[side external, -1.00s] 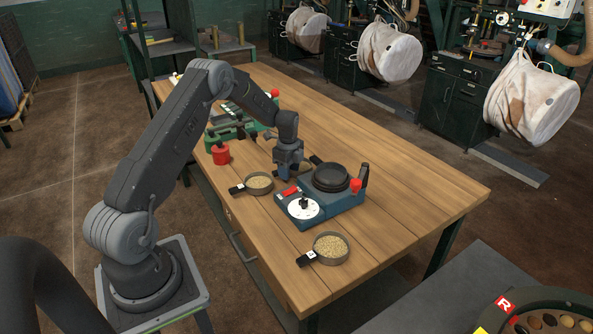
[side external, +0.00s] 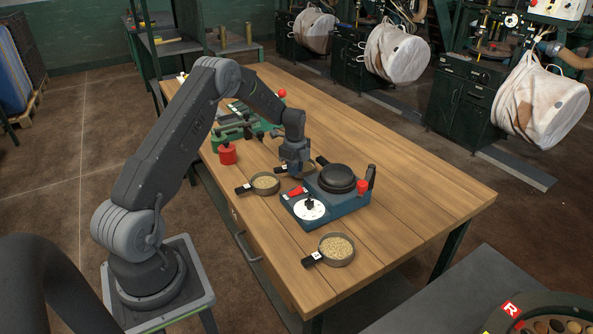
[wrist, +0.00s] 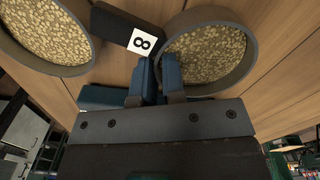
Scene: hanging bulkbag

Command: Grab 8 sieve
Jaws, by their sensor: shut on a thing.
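In the wrist view, the sieve marked 8 (wrist: 204,56) is a dark round pan filled with pale grain. Its black handle with the white 8 label (wrist: 143,42) points left. My gripper (wrist: 160,74) is shut on this sieve at its rim, near the handle. In the side view, my gripper (side external: 296,172) is low over the table, behind the blue device. The held sieve is mostly hidden there. A second grain-filled sieve (wrist: 42,28) is at the upper left in the wrist view.
The blue device (side external: 337,205) with a black round top and white dial stands close to my gripper. Two more sieves of grain, one (side external: 265,183) left of it and one (side external: 337,249) in front, lie on the wooden table (side external: 420,205). A red weight (side external: 228,154) stands behind.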

